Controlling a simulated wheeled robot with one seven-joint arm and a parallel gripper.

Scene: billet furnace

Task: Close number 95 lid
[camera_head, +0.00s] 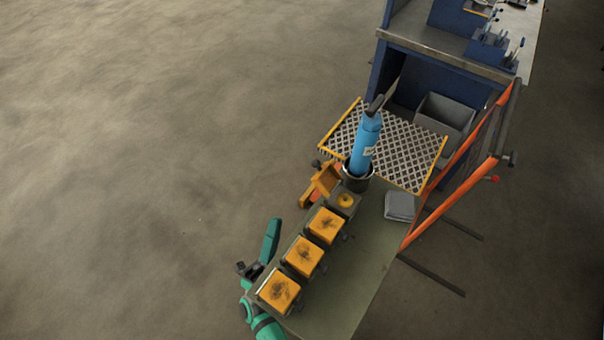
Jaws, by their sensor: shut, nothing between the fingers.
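A row of boxes stands along the left edge of the green table (352,278). Three of them have flat orange lids lying shut with dark marks: the near lid (279,291), the middle lid (303,257) and the far lid (327,226). At the far end, a fourth box (346,201) shows a round yellow part on top. An orange lid (321,184) is tilted up beside it on the left. No number is legible, so I cannot tell which is 95. My gripper (248,269), small and dark by my teal arm, is shut and empty, left of the near boxes.
A blue cylinder (365,143) stands upright in a dark holder (357,179) just behind the fourth box. A grey block (400,206) lies on the table's right. Behind are a yellow-edged grating (400,150), a blue workbench (445,62) and an orange frame (452,202). The floor at left is clear.

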